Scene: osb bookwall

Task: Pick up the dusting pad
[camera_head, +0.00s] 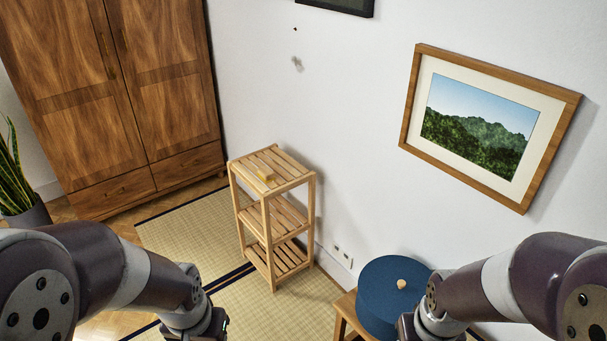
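My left arm comes in from the lower left and ends near the bottom edge, in front of and below the stand. My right arm comes in from the lower right and ends beside a blue round object. The fingers of both grippers are cut off by the bottom edge. Neither arm touches the pad or the stand.
The blue round object (385,296) with a small wooden knob sits on a wooden stool (343,317). A wooden wardrobe (110,110) and a potted plant (30,212) stand at left. A framed landscape (480,130) hangs at right. Tatami mats (180,240) cover open floor left of the stand.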

